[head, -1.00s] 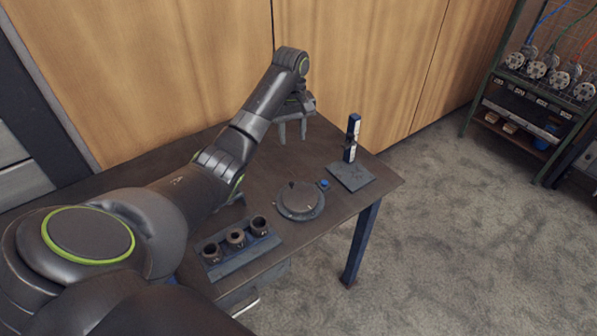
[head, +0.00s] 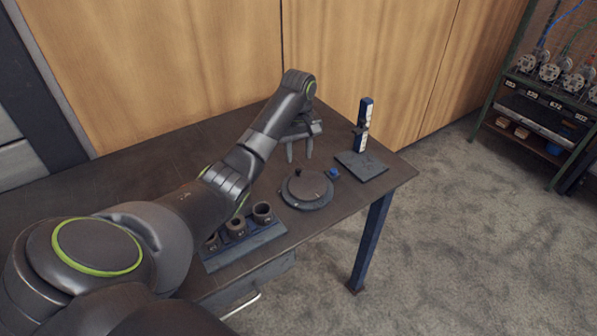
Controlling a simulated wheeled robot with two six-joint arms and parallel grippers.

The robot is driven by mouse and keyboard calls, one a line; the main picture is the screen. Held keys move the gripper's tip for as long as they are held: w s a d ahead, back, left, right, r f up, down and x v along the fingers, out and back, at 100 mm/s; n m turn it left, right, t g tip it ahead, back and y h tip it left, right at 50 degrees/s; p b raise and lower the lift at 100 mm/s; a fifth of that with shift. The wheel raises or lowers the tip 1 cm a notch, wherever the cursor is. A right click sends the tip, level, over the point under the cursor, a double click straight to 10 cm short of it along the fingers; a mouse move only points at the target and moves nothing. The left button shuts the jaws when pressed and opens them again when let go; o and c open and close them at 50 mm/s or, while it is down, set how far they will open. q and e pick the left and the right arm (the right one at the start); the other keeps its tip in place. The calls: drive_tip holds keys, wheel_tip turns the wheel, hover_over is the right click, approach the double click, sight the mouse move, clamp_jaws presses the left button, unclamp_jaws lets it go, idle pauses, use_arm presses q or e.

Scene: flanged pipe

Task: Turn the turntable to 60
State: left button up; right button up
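The turntable (head: 306,190) is a dark grey round disc lying on the table, with a small dark knob or peg (head: 297,173) on its far side. A small blue piece (head: 333,173) sits just right of its rim. My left gripper (head: 299,151) hangs fingers down above the table, behind the turntable in the picture. Its two fingers are apart with nothing between them, and it does not appear to touch the turntable. Any scale marks on the disc are too small to read. My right gripper is not in view.
A blue rack with several dark cups (head: 240,228) stands at the front, partly behind my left arm. An upright blue and white post (head: 363,126) on a flat base stands at the right. The table (head: 396,179) ends right of it. A shelf (head: 541,105) stands farther right.

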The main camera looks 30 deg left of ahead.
sight(298, 169)
use_arm(q)
drive_tip(key=shift+f, duration=2.35)
clamp_jaws()
